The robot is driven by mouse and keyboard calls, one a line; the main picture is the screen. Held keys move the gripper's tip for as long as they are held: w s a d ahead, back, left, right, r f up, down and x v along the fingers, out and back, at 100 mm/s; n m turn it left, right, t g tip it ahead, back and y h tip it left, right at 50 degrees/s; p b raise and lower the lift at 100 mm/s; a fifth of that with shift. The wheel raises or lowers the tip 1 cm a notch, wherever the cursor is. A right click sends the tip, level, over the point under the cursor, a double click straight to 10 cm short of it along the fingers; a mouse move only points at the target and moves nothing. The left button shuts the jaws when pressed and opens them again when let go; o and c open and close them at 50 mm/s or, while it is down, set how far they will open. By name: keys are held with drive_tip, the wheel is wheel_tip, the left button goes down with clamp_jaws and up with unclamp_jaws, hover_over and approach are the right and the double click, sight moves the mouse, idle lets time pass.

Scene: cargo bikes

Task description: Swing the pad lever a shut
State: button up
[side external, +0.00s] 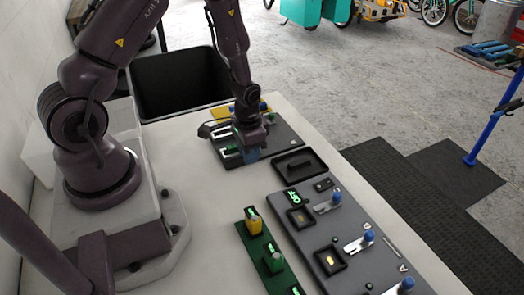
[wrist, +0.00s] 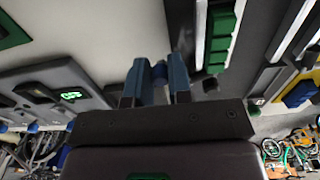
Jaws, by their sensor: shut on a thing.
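My gripper (side external: 253,154) is low over the near edge of a dark board (side external: 287,138) with white and green strips at the back of the table. In the wrist view, its two blue fingers (wrist: 158,82) close on a small round blue knob (wrist: 160,69); what the knob belongs to is mostly hidden. A dark grey panel (side external: 320,232) carries three silver levers with blue knobs, apart from my gripper. The nearest blue knob (side external: 407,284) is beside a printed letter A, at the bottom edge of the side view.
A black tray (side external: 300,164) lies between the board and the panel. A green strip (side external: 256,243) with yellow and green blocks lies left of the panel. A black bin (side external: 180,83) stands behind the table. The white tabletop near my base is clear.

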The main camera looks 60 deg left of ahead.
drive_tip(key=shift+s+a+f, duration=0.1)
drive_tip(key=shift+s+a, duration=0.15)
drive_tip(key=shift+a, duration=0.05)
drive_tip(key=shift+s+a, duration=0.25)
drive_tip(key=shift+a, duration=0.3)
drive_tip(key=o, duration=0.7)
drive_tip(key=shift+d, duration=0.1)
drive_tip(key=shift+w, duration=0.1)
